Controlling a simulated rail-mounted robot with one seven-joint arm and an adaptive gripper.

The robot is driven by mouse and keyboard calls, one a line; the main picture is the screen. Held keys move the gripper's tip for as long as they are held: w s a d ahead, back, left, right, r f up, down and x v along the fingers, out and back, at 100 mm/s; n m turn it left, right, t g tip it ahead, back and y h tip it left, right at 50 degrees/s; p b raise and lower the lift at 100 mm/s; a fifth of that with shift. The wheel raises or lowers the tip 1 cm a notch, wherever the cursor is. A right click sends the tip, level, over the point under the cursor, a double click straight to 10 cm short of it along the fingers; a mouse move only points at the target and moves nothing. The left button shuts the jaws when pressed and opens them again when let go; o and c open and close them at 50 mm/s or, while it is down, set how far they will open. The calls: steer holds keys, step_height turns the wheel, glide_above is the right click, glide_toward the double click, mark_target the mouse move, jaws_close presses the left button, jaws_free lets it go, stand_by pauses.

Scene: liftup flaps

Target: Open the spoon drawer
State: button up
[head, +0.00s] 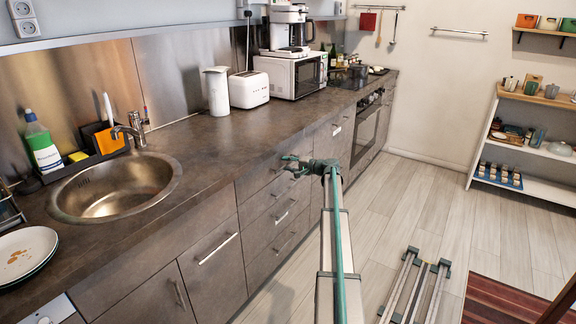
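A stack of grey-brown drawers sits under the counter at the middle of the head view. The top drawer (256,181) looks closed, and the drawers below it (262,231) look closed too, with silver bar handles. No spoons show, so I cannot tell which is the spoon drawer. My gripper (287,164) is at the top drawer's right part, just below the counter edge. Its fingers point left toward the drawer front. I cannot tell whether the fingers touch or grip anything.
The counter (205,147) overhangs just above my gripper. It holds a round sink (115,187), kettle (217,92), toaster (247,90) and microwave (291,75). An oven (366,125) is farther along. The floor (420,205) right of the drawers is mostly clear; white shelves (527,140) stand at the far right.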

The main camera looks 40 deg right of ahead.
jaws_close()
steer(key=shift+s+a, duration=0.1)
stand_by(0.4)
